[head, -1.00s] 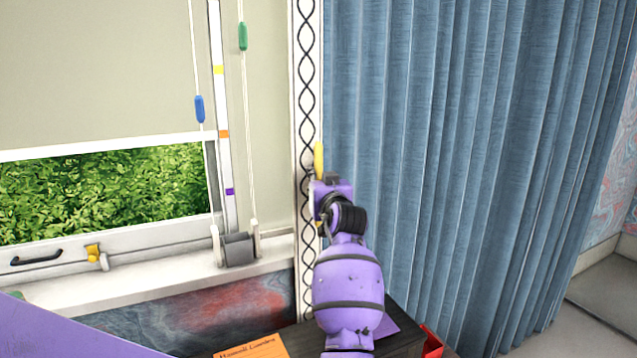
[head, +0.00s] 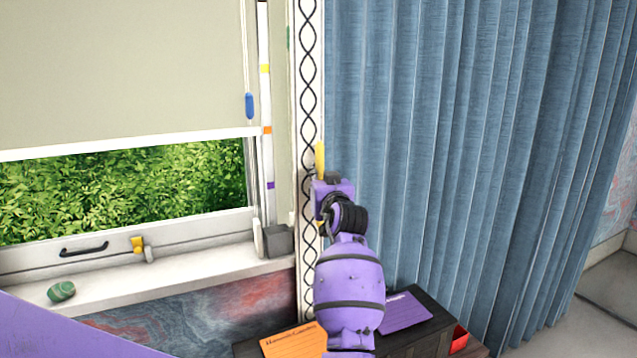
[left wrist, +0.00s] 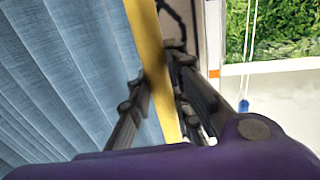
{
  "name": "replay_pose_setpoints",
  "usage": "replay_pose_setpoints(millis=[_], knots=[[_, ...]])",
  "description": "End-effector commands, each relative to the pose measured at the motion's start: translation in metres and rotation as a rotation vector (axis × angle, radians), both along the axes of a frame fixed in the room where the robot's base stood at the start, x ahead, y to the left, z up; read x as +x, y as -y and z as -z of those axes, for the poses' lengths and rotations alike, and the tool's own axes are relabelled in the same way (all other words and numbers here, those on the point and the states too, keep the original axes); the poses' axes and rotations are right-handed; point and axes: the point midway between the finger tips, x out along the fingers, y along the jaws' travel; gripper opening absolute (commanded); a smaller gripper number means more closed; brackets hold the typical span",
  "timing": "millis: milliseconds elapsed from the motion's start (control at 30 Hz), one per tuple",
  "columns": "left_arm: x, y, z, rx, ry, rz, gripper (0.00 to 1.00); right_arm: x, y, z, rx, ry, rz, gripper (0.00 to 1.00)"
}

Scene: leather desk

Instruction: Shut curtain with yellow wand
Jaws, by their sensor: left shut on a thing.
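The blue curtain (head: 460,150) hangs in folds on the right. A white band with a black looping pattern (head: 308,100) runs down its left edge, beside the window. The yellow wand (head: 320,158) stands upright along that edge, its top showing just above my left gripper (head: 321,180). In the left wrist view the wand (left wrist: 150,60) passes between the two dark fingers of my left gripper (left wrist: 157,82), which is shut on it. My right gripper is out of view.
A beige blind (head: 120,70) half covers the window, with a blue cord pull (head: 249,106). On the sill (head: 190,273) lie a green object (head: 61,291) and a grey block (head: 278,241). A dark box with orange (head: 293,340) and purple (head: 405,312) cards stands below my arm.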

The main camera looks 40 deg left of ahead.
Motion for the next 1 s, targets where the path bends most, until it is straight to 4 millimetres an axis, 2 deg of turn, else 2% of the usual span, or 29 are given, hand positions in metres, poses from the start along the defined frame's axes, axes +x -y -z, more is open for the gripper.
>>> replay_pose_setpoints(millis=[300,333,467,833,1000], knots=[[-0.003,-0.003,0.002,0.000,-0.004,-0.008,0.00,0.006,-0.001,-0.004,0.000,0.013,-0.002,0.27],[-0.003,-0.003,0.002,0.000,-0.004,-0.008,0.20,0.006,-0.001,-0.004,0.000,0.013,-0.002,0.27],[-0.003,-0.003,0.002,0.000,-0.004,-0.007,0.37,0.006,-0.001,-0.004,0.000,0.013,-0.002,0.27],[-0.003,0.002,0.002,0.000,-0.002,-0.003,0.37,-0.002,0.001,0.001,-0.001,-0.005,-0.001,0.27],[-0.017,0.022,0.002,-0.001,-0.002,-0.003,0.37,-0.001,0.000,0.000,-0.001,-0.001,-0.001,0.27]])
